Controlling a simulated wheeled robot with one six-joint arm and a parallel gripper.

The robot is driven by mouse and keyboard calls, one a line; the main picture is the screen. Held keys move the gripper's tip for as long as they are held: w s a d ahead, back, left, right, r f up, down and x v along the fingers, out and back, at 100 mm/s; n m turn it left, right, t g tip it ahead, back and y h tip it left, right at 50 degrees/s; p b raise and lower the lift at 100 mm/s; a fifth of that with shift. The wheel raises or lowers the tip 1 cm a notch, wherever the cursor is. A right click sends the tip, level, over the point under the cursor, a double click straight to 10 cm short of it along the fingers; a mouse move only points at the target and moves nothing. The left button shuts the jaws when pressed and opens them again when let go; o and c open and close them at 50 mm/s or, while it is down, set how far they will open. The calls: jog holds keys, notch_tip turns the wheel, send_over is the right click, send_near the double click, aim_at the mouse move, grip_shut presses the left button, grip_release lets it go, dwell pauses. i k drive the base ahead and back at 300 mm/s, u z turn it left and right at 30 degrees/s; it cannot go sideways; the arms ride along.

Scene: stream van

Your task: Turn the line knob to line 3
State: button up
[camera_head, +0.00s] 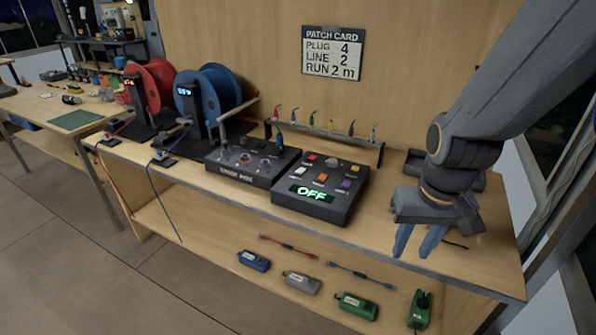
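A dark control box (240,177) with several small knobs on top stands on the bench, left of centre. One round knob (244,158) shows near its middle and another (266,162) to the right. Their labels and pointer positions are too small to read, so I cannot tell which is the line knob. The patch card (333,53) on the wall reads plug 4, line 2, run 2 m. My gripper (417,248) points down over the bench's front right part, well right of the box. Its two blue fingers are apart with nothing between them.
A second box (321,193) with coloured buttons and a green "OFF" display stands between the control box and my gripper. Behind is a rack (325,133) of coloured plugs. Red (151,86) and blue (212,92) reels stand left. Several small devices lie on the lower shelf.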

aim_at(332, 163)
jog(key=u, duration=0.45)
jog(key=i, duration=0.85)
jog(key=u, duration=0.3)
jog(key=k, duration=0.55)
jog(key=z, duration=0.8)
jog(key=i, duration=0.5)
jog(key=z, duration=0.05)
